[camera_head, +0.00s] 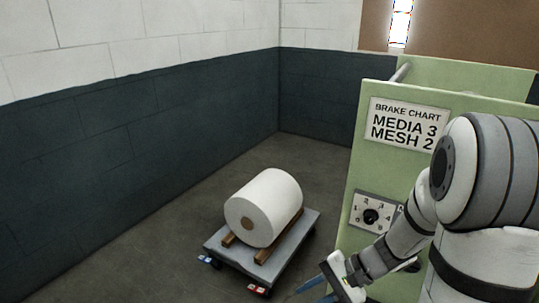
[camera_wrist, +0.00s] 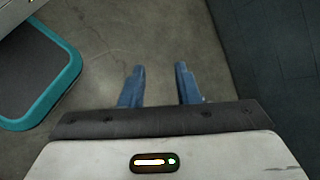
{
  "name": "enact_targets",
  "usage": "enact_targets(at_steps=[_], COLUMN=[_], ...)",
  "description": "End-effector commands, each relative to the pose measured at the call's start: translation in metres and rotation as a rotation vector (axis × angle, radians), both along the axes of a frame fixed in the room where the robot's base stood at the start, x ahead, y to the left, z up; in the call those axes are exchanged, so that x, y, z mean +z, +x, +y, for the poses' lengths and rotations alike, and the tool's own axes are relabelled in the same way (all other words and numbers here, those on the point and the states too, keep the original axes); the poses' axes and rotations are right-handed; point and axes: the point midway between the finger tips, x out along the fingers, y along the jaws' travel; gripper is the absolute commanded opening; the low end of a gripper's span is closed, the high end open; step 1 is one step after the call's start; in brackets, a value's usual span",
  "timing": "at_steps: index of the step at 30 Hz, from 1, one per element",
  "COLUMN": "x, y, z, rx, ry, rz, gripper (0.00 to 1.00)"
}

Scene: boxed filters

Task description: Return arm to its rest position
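My arm reaches in from the right in the head view, in front of a green cabinet (camera_head: 385,170). My gripper (camera_head: 310,285) is at the lower middle, low and beside the cabinet, partly cut off by the bottom edge. In the wrist view its two blue fingers (camera_wrist: 159,85) stand apart with bare concrete floor between them. The gripper is open and empty, touching nothing that I can see.
A white roll (camera_head: 262,208) lies on wooden chocks on a grey cart (camera_head: 285,262), left of my gripper. The cabinet bears a sign (camera_head: 404,124) and a dial (camera_head: 371,216). A teal-edged mat or platform (camera_wrist: 66,75) shows at left in the wrist view. Dark walls bound the floor.

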Motion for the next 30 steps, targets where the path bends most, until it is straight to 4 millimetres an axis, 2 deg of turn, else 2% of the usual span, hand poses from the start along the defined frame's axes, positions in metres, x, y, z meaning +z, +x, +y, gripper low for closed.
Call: enact_targets(at_steps=[1,9,15,18,22,30], x=[0.022,0.087,0.135,0.153,0.166,0.168], y=[-0.011,-0.054,-0.068,-0.07,-0.071,-0.071], z=[0.002,-0.017,-0.04,-0.049,-0.053,-0.055], rx=[0.07,0.361,0.493,0.528,0.55,0.555], ry=[-0.07,-0.463,-0.735,-0.831,-0.9,-0.919], rz=[-0.036,-0.234,-0.417,-0.489,-0.545,-0.558], gripper=[0.29,0.29,0.29,0.29,0.29,0.29])
